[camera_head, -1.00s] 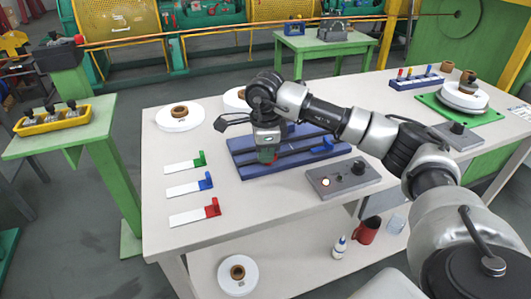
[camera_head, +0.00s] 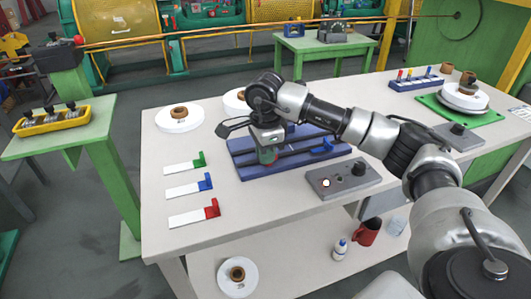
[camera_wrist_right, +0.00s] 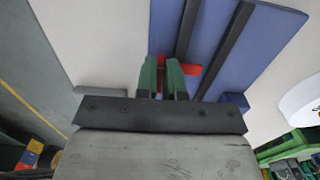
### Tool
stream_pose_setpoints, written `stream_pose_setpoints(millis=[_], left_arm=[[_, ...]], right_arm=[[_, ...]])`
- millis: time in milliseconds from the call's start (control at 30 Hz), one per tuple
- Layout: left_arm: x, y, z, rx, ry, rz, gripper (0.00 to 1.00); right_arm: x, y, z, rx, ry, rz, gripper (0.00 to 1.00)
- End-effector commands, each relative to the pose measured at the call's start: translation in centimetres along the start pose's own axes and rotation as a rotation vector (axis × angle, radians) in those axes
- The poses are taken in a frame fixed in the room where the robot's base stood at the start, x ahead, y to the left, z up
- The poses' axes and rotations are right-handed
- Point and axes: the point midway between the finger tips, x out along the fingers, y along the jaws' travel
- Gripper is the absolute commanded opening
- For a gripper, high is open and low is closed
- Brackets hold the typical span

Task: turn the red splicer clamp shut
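The blue splicer base (camera_head: 245,172) lies on the white table, with dark rails along it and a blue clamp (camera_head: 322,147) at its right part. My right gripper (camera_head: 267,156) points down over the base's left-middle part. In the right wrist view, its green fingers (camera_wrist_right: 161,78) are close together with a narrow gap. The red splicer clamp (camera_wrist_right: 191,69) lies at the fingertips; some red shows between the fingers and some to their right. The fingers hide much of it, and the gripper hides it in the head view. My left gripper is out of view.
Green, blue and red L-shaped pieces (camera_head: 208,213) with white strips lie left of the base. A grey control box (camera_head: 342,180) stands close in front of it. White spools (camera_head: 180,118) stand behind. A red mug (camera_head: 367,232) and bottle are on the lower shelf.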

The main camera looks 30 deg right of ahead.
Motion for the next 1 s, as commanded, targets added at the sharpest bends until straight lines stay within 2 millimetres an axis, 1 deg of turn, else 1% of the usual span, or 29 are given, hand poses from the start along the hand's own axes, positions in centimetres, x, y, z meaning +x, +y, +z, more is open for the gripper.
stream_pose_setpoints(millis=[33, 100, 167, 433, 533, 633, 900, 1000], left_arm=[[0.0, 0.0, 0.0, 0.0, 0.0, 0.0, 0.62], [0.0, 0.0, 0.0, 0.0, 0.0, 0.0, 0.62], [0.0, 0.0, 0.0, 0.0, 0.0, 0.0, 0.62], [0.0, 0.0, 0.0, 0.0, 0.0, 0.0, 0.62], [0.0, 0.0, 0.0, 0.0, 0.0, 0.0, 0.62], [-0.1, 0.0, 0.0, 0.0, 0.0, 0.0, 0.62], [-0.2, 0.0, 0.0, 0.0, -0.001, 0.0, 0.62], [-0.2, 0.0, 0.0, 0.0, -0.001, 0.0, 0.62]], right_arm=[[-0.2, -0.1, 0.0, -0.002, -0.003, -0.004, 0.15], [-0.2, -0.1, 0.0, -0.002, -0.002, -0.004, 0.25], [-0.1, -0.1, 0.0, -0.001, -0.002, -0.003, 0.34], [-0.1, 0.0, 0.0, 0.0, -0.001, -0.002, 0.34], [-0.8, -0.1, 0.0, 0.0, -0.001, -0.003, 0.34], [-2.3, -0.1, 0.1, 0.0, -0.002, -0.005, 0.34], [-7.8, -0.1, 0.0, 0.0, -0.002, -0.006, 0.34], [-9.4, -0.1, 0.0, -0.001, -0.003, -0.005, 0.34]])
